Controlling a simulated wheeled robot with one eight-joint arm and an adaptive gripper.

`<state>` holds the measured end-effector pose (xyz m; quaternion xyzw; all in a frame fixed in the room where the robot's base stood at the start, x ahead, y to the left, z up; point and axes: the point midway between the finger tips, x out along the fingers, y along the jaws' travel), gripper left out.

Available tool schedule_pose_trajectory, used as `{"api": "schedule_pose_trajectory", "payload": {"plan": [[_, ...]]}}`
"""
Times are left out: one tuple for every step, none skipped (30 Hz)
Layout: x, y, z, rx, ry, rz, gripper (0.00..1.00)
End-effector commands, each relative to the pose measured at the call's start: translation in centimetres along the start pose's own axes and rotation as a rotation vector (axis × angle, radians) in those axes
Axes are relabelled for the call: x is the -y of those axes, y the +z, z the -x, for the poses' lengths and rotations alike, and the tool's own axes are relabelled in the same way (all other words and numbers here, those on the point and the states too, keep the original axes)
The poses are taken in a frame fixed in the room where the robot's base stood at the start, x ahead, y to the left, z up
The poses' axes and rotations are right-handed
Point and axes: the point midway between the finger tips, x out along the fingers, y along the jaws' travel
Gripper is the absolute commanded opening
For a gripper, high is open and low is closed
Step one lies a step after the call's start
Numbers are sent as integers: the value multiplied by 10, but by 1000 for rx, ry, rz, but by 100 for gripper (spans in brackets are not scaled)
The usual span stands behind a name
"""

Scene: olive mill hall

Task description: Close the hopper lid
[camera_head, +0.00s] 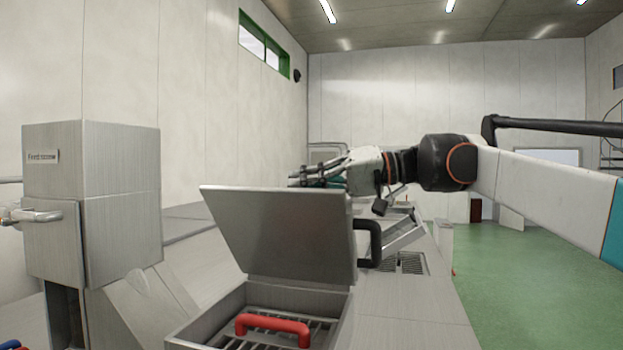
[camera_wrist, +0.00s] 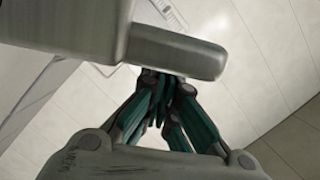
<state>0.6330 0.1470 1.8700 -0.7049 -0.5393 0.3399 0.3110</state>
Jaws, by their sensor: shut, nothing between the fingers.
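The hopper lid (camera_head: 285,235) is a flat grey steel panel in the head view. It stands raised and tilted back, with a black handle (camera_head: 372,243) at its right edge. Below it is the open hopper (camera_head: 215,318), with a grate and a red handle (camera_head: 272,328) inside. My gripper (camera_head: 296,178) is beyond the lid's top edge, pointing left, its fingers together and empty. The wrist view shows the closed fingertips (camera_wrist: 163,82) beside a rounded grey edge, perhaps the lid's; I cannot tell whether they touch.
A steel housing labelled Feed screw (camera_head: 92,200) with a lever handle (camera_head: 35,216) stands at left. Behind the lid is another sloped steel part near a floor-like grating (camera_head: 405,262). The green floor (camera_head: 530,285) at right is clear.

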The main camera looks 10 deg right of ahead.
Motion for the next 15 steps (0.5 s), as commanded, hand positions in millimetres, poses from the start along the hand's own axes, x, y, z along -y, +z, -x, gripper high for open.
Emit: {"api": "schedule_pose_trajectory", "payload": {"plan": [[0, 16, -4, 2, 9, 38, 0], [1, 24, -6, 3, 16, 64, 0], [1, 35, -9, 3, 24, 99, 0], [1, 43, -11, 2, 31, 125, 0], [1, 51, -13, 2, 37, 152, 0], [1, 62, -16, 2, 46, 189, 0], [0, 70, -18, 2, 54, 216, 0], [-1, 78, -20, 2, 61, 244, 0], [-2, 89, -22, 3, 70, 281, 0], [-4, 97, -25, 2, 76, 309, 0], [-5, 105, -27, 2, 83, 337, 0], [-8, 116, -29, 2, 92, 374, 0], [-11, 124, -31, 2, 100, 402, 0], [-13, 132, -33, 2, 107, 430, 0], [-17, 142, -36, 3, 116, 466, 0]]}}
